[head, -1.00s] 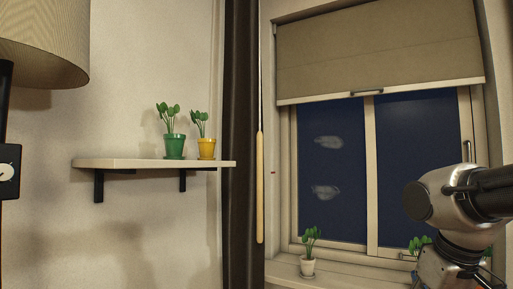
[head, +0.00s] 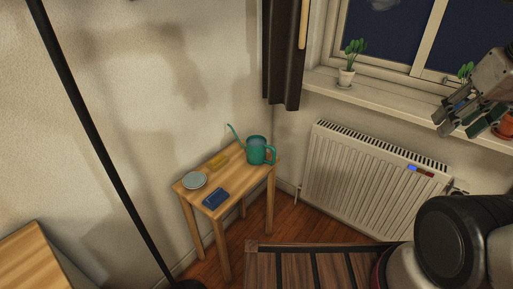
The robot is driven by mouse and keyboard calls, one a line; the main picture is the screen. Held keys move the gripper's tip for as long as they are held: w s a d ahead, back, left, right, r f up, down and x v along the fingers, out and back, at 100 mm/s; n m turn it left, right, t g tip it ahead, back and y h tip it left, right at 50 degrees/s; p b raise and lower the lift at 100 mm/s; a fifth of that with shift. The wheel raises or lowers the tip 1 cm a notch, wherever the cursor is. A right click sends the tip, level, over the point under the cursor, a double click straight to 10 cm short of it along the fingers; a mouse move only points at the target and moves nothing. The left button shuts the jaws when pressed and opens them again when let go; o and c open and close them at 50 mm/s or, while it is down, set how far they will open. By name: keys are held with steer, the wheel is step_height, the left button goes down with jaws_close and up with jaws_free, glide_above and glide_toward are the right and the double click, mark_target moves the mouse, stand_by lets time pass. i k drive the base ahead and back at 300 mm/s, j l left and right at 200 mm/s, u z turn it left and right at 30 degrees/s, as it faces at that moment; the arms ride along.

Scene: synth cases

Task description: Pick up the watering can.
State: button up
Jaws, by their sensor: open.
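A teal watering can (head: 256,151) stands upright at the back right end of a small wooden side table (head: 230,176) in the corner. Its thin spout points up and to the left, and its handle is on the right. My gripper (head: 447,117) is at the upper right of the head view, in front of the windowsill and well away from the can. Its fingers are apart, with nothing seen between them.
A white radiator (head: 365,180) stands to the right. Potted plants (head: 347,77) line the windowsill (head: 385,98). A black pole (head: 100,150) rises at left.

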mark_target(256, 146)
steer(key=z, duration=1.35)
steer(key=u, duration=1.85)
steer(key=i+j+z, duration=0.1)
steer(key=i, duration=0.3)
steer(key=i+j+z, duration=0.1)
steer(key=i+j, duration=0.25)
steer(key=i, duration=0.1)
